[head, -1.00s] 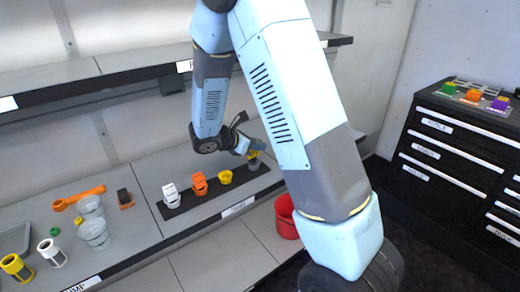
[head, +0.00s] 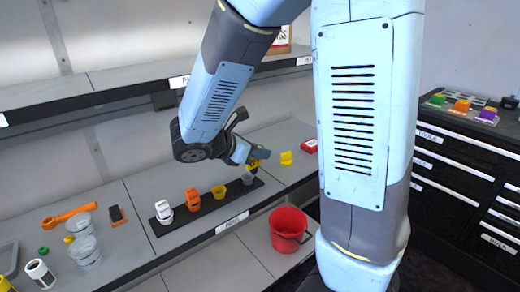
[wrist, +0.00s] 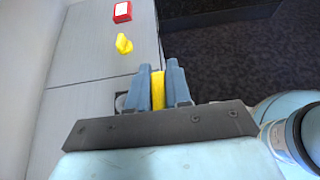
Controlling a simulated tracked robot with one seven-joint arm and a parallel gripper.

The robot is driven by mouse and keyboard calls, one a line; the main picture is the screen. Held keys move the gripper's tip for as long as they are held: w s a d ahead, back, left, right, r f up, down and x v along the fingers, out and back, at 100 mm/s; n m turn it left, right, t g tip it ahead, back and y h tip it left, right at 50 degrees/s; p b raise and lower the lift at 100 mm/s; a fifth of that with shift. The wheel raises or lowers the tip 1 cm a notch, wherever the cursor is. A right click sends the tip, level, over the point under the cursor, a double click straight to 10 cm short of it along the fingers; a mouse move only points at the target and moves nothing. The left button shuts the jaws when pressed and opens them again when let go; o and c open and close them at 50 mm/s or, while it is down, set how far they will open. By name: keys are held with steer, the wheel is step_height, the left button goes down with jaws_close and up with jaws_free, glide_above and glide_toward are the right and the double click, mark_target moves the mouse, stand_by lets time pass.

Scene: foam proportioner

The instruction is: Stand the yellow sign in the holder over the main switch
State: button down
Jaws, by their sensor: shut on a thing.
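My gripper (head: 256,161) is shut on a yellow piece (wrist: 158,90), seen edge-on between the fingers in the wrist view; I take it for the yellow sign. In the head view it is close above or behind a grey cup (head: 248,180) at the right end of a dark strip; I cannot tell whether they touch. Another yellow piece (head: 286,158) stands on the shelf to the right, also in the wrist view (wrist: 123,43). Beyond it is a red block with a white top (head: 309,146), also in the wrist view (wrist: 122,12). I cannot make out which thing is the holder or the main switch.
White (head: 164,211), orange (head: 193,198) and yellow (head: 219,191) pieces stand along the dark strip (head: 208,208). A red bucket (head: 288,232) stands below the shelf. A black drawer cabinet (head: 463,165) is at the right. The shelf around the second yellow piece is clear.

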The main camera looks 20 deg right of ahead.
steer(key=shift+s+r, duration=0.3)
steer(key=shift+r, duration=2.4)
